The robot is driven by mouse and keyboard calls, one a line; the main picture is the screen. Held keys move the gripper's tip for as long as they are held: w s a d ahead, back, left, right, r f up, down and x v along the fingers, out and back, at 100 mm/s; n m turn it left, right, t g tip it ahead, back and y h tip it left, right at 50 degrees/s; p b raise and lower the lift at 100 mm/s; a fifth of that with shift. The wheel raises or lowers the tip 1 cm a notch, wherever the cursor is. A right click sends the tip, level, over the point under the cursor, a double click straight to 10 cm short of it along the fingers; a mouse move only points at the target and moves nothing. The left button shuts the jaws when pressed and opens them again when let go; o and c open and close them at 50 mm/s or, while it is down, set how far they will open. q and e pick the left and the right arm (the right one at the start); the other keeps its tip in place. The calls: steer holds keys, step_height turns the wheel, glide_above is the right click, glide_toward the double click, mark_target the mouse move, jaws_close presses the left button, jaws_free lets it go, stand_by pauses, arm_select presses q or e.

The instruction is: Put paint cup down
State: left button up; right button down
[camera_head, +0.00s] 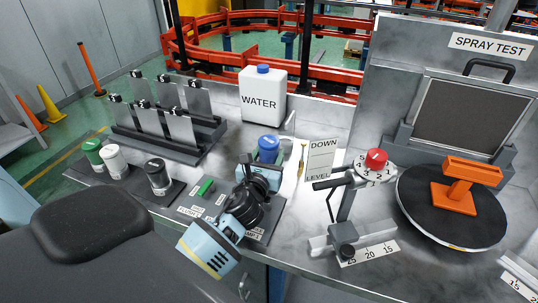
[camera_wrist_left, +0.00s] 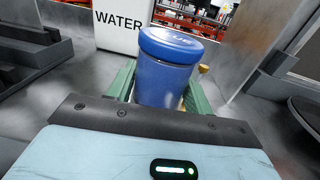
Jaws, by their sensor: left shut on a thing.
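The blue paint cup (camera_head: 268,148) stands upright near the middle of the bench. My left gripper (camera_head: 265,163) is around it, reaching in from the front. In the left wrist view the blue cup (camera_wrist_left: 165,75), with lettering on its lid, sits between the two green fingers, and the gripper (camera_wrist_left: 160,98) is shut on it. The cup's underside is hidden, so I cannot tell whether it touches the bench. My right gripper is not in view.
Green (camera_head: 93,151), white (camera_head: 113,161) and black (camera_head: 157,177) cups stand at the left. A water jug (camera_head: 263,94) is behind the blue cup. A labelled dark mat (camera_head: 180,208) lies below my gripper. A lever stand (camera_head: 343,238) and turntable (camera_head: 415,220) are right.

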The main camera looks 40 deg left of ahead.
arm_select(q)
steer(key=shift+s+f, duration=0.1)
steer(key=shift+f, duration=0.55)
steer(key=o, duration=0.8)
steer(key=shift+f, duration=0.1)
steer(key=o, duration=0.4)
steer(key=shift+d+f, duration=0.1)
steer(key=shift+f, duration=0.1)
steer(key=shift+r, duration=0.7)
steer(key=v, duration=1.1)
steer(key=shift+s+r, duration=0.25)
steer(key=shift+s, duration=0.15)
steer(key=shift+r, duration=0.1)
